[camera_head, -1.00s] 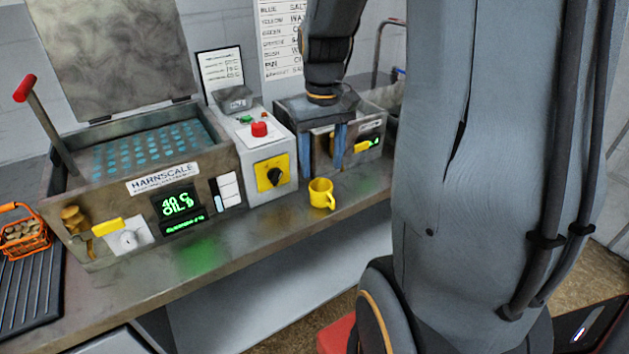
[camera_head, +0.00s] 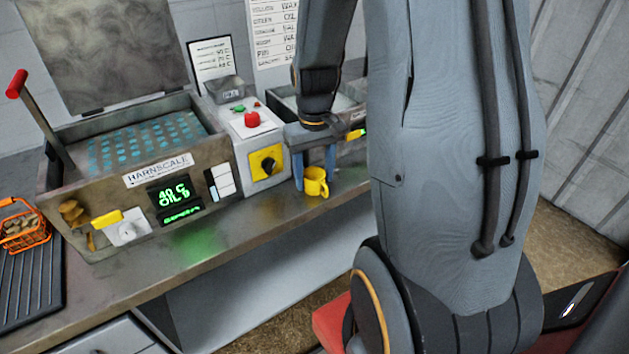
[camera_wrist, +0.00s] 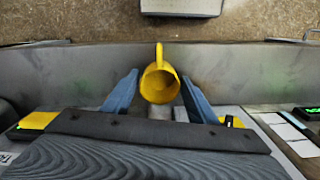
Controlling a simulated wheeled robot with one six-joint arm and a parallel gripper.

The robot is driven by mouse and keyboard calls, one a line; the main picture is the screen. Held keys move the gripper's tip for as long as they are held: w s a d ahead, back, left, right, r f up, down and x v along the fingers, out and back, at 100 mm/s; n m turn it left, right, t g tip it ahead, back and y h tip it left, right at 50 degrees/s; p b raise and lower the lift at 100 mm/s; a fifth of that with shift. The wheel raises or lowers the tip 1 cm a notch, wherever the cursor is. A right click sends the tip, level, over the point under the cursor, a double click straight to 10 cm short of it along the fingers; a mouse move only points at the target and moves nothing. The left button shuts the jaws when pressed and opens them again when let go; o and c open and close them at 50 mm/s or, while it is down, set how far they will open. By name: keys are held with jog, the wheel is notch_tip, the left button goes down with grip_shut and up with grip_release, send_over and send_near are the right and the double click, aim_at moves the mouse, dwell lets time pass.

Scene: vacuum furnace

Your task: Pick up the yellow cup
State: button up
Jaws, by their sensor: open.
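The yellow cup (camera_head: 316,182) stands upright on the metal counter in front of the grey control box, with its handle toward the counter's front edge. My gripper (camera_head: 314,180) points down at it, with one blue finger on either side of the cup. In the wrist view the cup (camera_wrist: 159,84) lies between the two spread fingertips of my gripper (camera_wrist: 158,88), with its open top facing the camera and its handle pointing up in the picture. The fingers are open, with a gap showing on each side of the cup.
The counter (camera_head: 225,235) is clear in front of the HARNSCALE bath (camera_head: 120,170). The control box (camera_head: 255,150) with a red button stands just behind and left of my gripper. An orange basket (camera_head: 25,232) sits on a ribbed black mat (camera_head: 30,280) at far left.

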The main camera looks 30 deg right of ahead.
aim_at(314, 174)
jog(key=c, duration=0.8)
jog(key=shift+c, duration=0.2)
notch_tip(314, 174, up, 10)
jog(key=shift+f+b, duration=0.1)
jog(key=shift+b, duration=0.7)
